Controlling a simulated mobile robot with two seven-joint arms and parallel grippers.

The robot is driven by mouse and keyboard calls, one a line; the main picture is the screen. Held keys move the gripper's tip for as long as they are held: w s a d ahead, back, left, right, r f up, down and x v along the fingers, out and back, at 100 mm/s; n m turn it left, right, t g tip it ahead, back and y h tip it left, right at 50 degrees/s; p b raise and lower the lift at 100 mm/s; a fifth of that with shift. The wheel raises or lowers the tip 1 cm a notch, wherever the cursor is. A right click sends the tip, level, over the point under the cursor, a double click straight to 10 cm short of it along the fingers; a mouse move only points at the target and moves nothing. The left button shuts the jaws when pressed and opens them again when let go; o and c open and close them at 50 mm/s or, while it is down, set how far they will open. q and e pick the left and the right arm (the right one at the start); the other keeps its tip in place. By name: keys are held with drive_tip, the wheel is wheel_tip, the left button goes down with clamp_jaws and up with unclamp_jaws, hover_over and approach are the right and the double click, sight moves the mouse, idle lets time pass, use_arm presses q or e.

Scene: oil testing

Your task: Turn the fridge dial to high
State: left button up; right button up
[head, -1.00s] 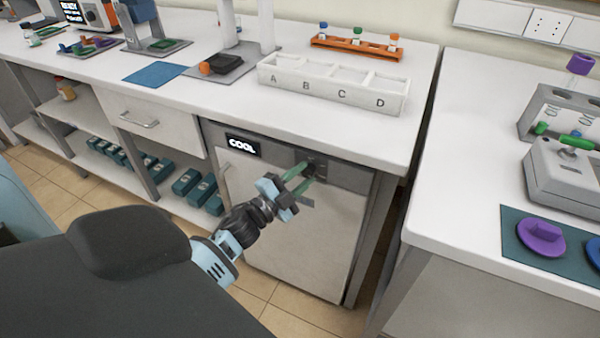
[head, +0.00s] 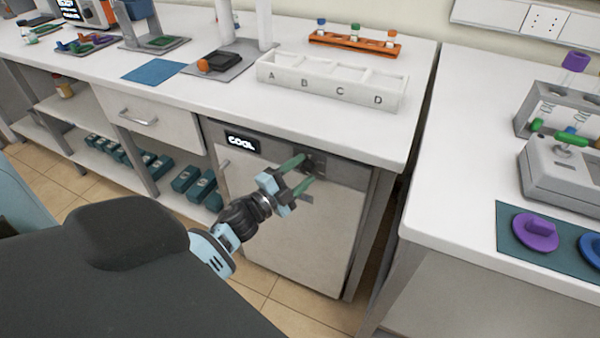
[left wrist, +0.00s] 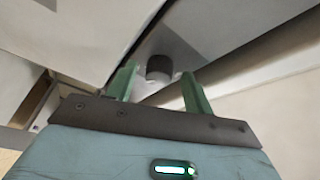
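The fridge (head: 270,235) stands under the white counter, with a display (head: 242,143) that reads "COOL" on its top panel. The dark round dial (head: 312,162) is at the right of that panel, and it also shows in the left wrist view (left wrist: 159,67). My left gripper (head: 306,170) is in front of the dial with its green fingers apart. In the left wrist view the fingers (left wrist: 158,78) are open, with the dial beyond and between their tips; I cannot tell whether they touch it. The dial's pointer setting is not readable. My right gripper is not in view.
The counter edge overhangs just above the dial. A white tray (head: 290,88) marked A to D and an orange rack (head: 352,47) stand on the counter. A second bench (head: 450,200) is to the right, past a narrow gap.

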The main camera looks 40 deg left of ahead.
use_arm(q)
drive_tip(key=shift+s, duration=0.1)
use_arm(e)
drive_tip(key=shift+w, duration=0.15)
use_arm(q)
drive_tip(key=shift+s+f, duration=0.15)
drive_tip(key=shift+s, duration=0.1)
drive_tip(key=s+a, duration=0.1)
drive_tip(key=s, duration=0.6)
drive_tip(key=shift+f+b, duration=0.35)
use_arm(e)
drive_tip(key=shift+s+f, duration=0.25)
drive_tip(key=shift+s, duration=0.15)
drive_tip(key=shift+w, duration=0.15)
